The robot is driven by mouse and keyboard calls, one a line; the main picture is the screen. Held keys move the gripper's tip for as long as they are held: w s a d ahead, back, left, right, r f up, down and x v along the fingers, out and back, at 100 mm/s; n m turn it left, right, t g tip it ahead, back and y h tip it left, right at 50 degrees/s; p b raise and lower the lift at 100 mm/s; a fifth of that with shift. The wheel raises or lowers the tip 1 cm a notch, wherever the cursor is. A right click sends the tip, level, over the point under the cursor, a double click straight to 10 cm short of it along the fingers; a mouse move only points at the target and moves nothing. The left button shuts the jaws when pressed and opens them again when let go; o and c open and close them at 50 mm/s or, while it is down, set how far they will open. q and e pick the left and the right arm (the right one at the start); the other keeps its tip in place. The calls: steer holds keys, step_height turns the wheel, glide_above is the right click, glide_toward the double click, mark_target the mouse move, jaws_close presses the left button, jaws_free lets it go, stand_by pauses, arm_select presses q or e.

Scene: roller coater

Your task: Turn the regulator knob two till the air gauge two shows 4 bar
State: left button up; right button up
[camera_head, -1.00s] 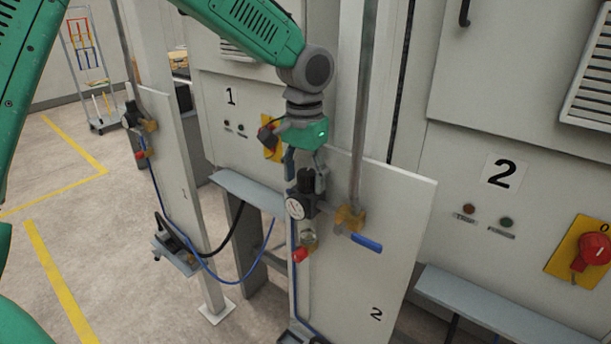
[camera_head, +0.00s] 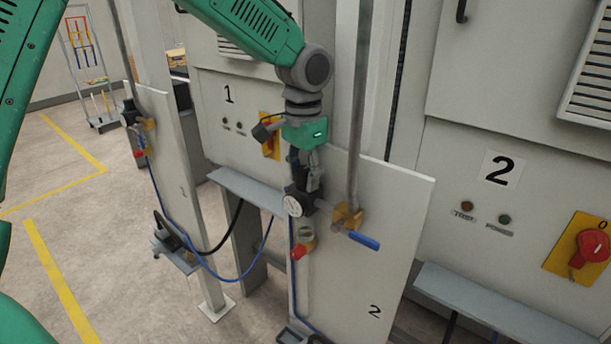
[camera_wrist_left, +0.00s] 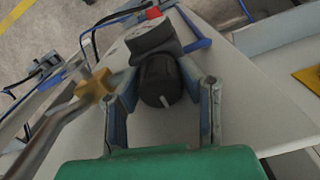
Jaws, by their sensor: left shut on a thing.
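The dark regulator knob two (camera_wrist_left: 160,82) shows in the left wrist view, with a pale mark on its face. My left gripper (camera_wrist_left: 164,88) has a finger on each side of it and is shut on it. In the head view the left gripper (camera_head: 304,182) comes down from above onto the knob, which the fingers largely hide. The round white air gauge two (camera_head: 293,206) sits just below the knob. My right gripper is not in view.
Below the gauge are a red-tipped fitting (camera_head: 299,252) and a blue-handled valve (camera_head: 364,240) on panel 2 (camera_head: 385,270). A vertical pipe (camera_head: 357,120) rises right beside the gripper. A similar panel 1 (camera_head: 175,160) stands left. A red rotary switch (camera_head: 592,247) is far right.

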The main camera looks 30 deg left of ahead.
mark_target(303, 168)
arm_select(q)
steer(key=o, duration=1.1)
steer(key=shift+a, duration=0.1)
steer(key=shift+r, duration=0.35)
step_height(303, 168, up, 11)
steer(key=shift+r, duration=0.1)
